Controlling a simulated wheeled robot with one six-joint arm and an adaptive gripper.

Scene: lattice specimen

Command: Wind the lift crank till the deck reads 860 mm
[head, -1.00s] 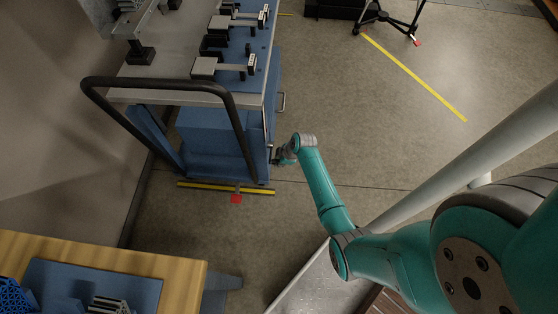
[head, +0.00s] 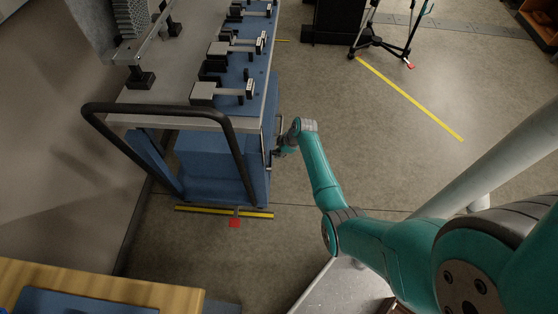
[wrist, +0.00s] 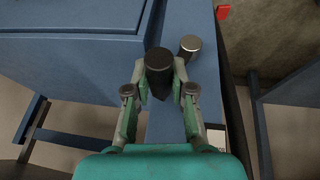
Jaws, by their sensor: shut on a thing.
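The blue lift cart carries a grey deck (head: 172,108) at the left of the head view. My gripper (head: 280,148) is at the cart's right side, small and partly hidden there by my arm. In the wrist view my gripper (wrist: 159,92) is shut on a dark round crank handle (wrist: 159,62), with a finger on each side. A metal-ended round stub (wrist: 189,44) shows just beyond it on the blue body. The rest of the crank is hidden. No deck height reading is legible in either view.
A black push bar (head: 160,109) frames the cart's near end. Clamp fixtures (head: 222,91) stand on the deck. A yellow-and-black strip (head: 200,210) with a red piece (head: 234,223) lies by the cart's foot. A wooden table (head: 130,285) is at the near left; floor right of the cart is open.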

